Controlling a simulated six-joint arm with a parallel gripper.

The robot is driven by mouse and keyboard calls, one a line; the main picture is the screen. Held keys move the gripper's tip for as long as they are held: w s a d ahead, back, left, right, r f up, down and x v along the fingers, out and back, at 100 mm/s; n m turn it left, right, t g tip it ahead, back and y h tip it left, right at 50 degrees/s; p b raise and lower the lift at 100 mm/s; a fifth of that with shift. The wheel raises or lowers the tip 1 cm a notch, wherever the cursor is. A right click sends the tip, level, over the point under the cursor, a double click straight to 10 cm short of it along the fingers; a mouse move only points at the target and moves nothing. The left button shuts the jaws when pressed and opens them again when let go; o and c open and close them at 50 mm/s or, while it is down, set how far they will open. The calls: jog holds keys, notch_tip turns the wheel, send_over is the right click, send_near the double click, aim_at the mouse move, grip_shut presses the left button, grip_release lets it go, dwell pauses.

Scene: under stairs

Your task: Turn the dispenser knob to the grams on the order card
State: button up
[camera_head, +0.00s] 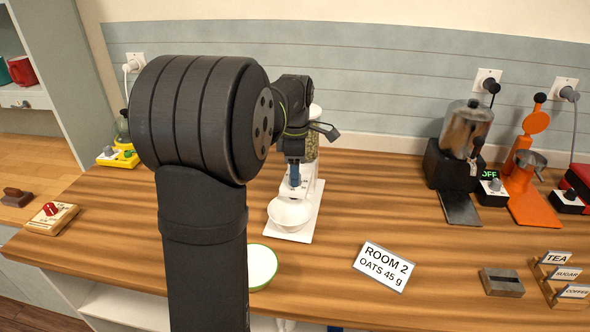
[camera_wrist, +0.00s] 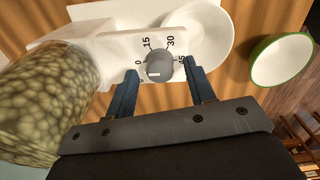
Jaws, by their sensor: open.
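The order card (camera_head: 384,267) lies on the counter and reads ROOM 2, OATS 45 g. The dispenser (camera_head: 312,145) is white with a clear, oat-filled hopper, largely behind my arm. In the wrist view its hopper (camera_wrist: 45,100) is at left. The round grey knob (camera_wrist: 160,62) has 0, 15 and 30 printed around it; a further number at right is partly hidden by a finger. A pale mark shows at the knob's lower left. My gripper (camera_wrist: 160,68) is open, its blue fingers on either side of the knob; contact is unclear. It also shows in the head view (camera_head: 294,178).
A white dish (camera_head: 290,215) sits at the dispenser's front. A green-rimmed bowl (camera_head: 262,266) stands nearer the counter edge. A metal machine (camera_head: 464,135) and an orange stand (camera_head: 528,180) are at right. A red-knobbed box (camera_head: 52,216) is at left.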

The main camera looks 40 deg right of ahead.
jog(key=shift+f, duration=0.15)
jog(key=c, duration=1)
jog(key=shift+o, duration=0.2)
